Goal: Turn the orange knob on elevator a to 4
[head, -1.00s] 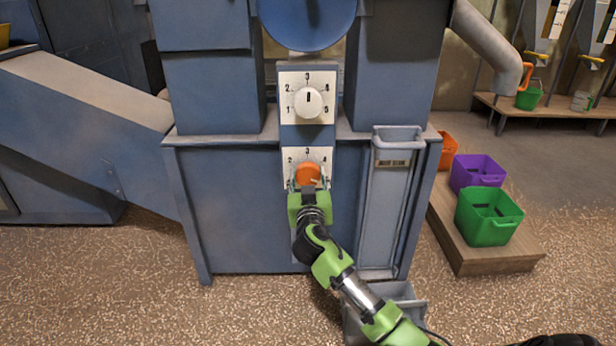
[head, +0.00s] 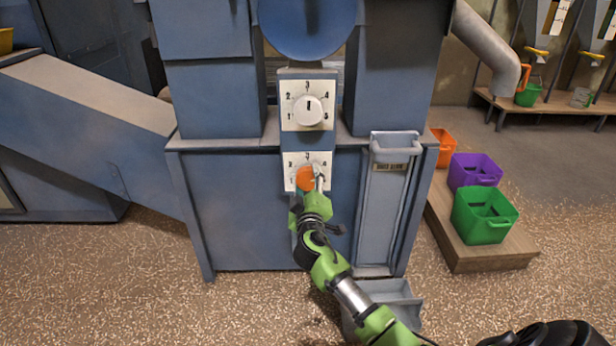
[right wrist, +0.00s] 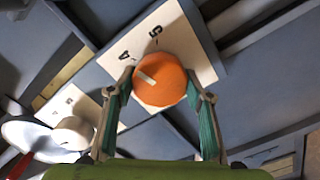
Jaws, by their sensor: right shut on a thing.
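The orange knob (head: 306,178) sits on the lower white dial plate (head: 291,160) of the blue elevator. My right gripper (head: 309,186) reaches up from below and is shut on it. In the right wrist view one finger is on each side of the orange knob (right wrist: 168,82). Its white mark points roughly toward the 4 on the plate, and a 5 shows beside that. In the head view the gripper hides part of the knob and plate. My left gripper is not in view.
A white knob (head: 308,111) on its own dial sits above. A grey chute (head: 388,205) stands right of the dials, with a grey bin (head: 391,296) below. Purple (head: 474,172) and green (head: 484,215) buckets stand on a wooden platform at right.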

